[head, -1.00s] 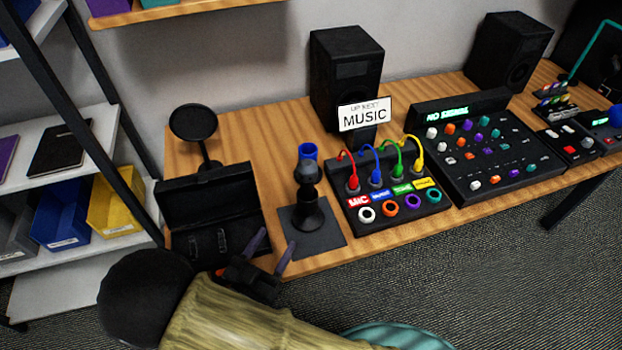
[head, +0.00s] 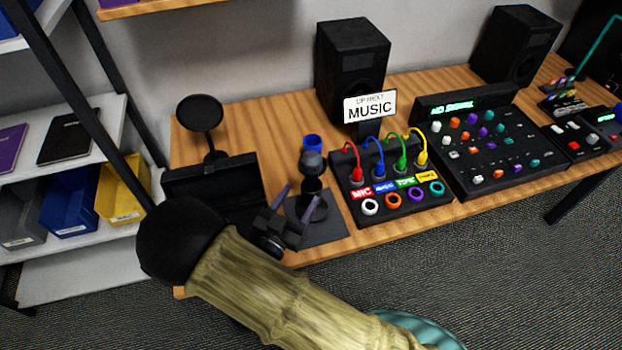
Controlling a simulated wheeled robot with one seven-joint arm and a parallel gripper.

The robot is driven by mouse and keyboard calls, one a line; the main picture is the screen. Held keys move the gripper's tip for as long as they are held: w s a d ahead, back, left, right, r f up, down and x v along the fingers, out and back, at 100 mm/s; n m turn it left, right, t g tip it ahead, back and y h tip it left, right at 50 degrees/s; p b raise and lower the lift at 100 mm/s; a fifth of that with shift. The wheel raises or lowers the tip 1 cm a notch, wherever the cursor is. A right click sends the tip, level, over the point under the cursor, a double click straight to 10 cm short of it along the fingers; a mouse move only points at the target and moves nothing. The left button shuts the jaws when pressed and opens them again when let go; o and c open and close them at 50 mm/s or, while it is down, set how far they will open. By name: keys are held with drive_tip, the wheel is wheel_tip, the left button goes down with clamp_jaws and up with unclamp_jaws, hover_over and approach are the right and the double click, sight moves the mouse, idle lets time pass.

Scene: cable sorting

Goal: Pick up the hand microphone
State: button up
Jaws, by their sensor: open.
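The hand microphone (head: 311,163) is dark with a rounded head. It stands upright on a round black base on a dark square mat (head: 330,228) near the table's front edge. My gripper (head: 298,197) is open, its two purple-grey fingers pointing up the picture just in front of the microphone's lower part and base. No contact is clear. The fingers and wrist cover part of the mat and base.
An open black case (head: 212,180) lies left of the mat, with a round black disc on a stand (head: 200,114) behind it. The cable box (head: 340,160) stands close on the right, beside the mixer (head: 500,190).

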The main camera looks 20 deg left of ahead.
sight(308, 179)
drive_tip(key=x, duration=0.2)
drive_tip(key=shift+w+d, duration=0.15)
drive_tip(key=shift+w, duration=0.25)
drive_tip(key=shift+w+r+p, duration=0.25)
drive_tip(key=shift+w+p, duration=0.05)
drive_tip(key=shift+w, duration=0.25)
drive_tip(key=x, duration=0.4)
drive_tip(key=shift+p, duration=0.35)
clamp_jaws()
